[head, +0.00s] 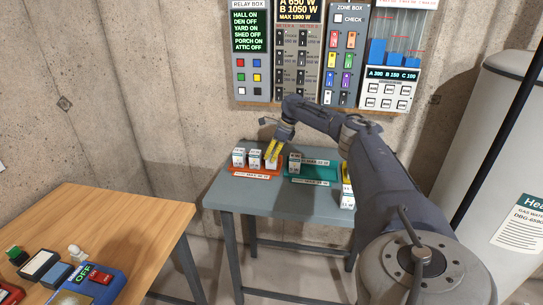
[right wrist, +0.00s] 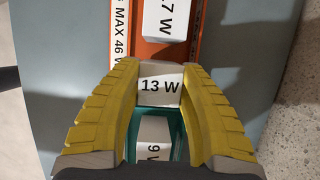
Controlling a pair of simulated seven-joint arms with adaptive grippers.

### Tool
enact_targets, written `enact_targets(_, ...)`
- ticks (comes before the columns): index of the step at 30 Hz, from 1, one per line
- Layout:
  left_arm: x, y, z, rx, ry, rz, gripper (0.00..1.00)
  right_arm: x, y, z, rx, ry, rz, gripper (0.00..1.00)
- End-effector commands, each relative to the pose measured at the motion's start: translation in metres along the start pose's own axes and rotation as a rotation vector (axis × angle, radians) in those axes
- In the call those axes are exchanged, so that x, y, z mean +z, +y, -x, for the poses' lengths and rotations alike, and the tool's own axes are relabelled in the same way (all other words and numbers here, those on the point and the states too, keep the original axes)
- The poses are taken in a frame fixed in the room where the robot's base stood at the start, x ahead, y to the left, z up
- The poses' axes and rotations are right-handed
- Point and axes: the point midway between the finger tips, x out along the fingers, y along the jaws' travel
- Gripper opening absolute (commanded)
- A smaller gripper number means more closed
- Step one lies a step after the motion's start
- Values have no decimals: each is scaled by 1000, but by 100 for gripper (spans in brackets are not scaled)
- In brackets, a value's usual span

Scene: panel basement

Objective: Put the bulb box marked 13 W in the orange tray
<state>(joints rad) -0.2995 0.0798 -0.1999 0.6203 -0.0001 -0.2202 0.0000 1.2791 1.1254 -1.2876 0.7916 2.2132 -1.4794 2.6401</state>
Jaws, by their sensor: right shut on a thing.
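The white bulb box marked 13 W (right wrist: 160,86) is between the yellow fingers of my right gripper (head: 274,151), which is shut on it. The box also shows in the head view (head: 271,164), at the right end of the orange tray (head: 254,174). In the right wrist view the orange tray (right wrist: 155,53) lies just beyond the held box. I cannot tell whether the box touches the tray floor. A white box with a label ending in 7 W (right wrist: 168,20) is in that tray. My left gripper is out of view.
Another white box (head: 238,158) stands in the orange tray's left part. The teal tray (head: 320,180) is beside it on the right, with a box (head: 295,163) in it. More boxes (head: 347,200) stand at the table's right. The grey table (head: 270,199) is clear in front.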

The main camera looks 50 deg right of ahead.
Motion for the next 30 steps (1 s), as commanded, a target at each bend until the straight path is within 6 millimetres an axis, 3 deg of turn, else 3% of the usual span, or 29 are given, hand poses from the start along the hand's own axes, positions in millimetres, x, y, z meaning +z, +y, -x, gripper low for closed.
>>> enact_targets(16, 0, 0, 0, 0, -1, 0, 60, -3, 0, -9, -1, 0, 1, 10)
enact_targets(17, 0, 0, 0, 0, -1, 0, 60, -3, 0, -9, -1, 0, 1, 41)
enact_targets(21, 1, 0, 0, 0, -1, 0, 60, -3, 0, -9, -1, 0, 1, 57)
enact_targets(30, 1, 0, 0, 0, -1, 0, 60, -3, 0, -7, -1, -1, 1, 59)
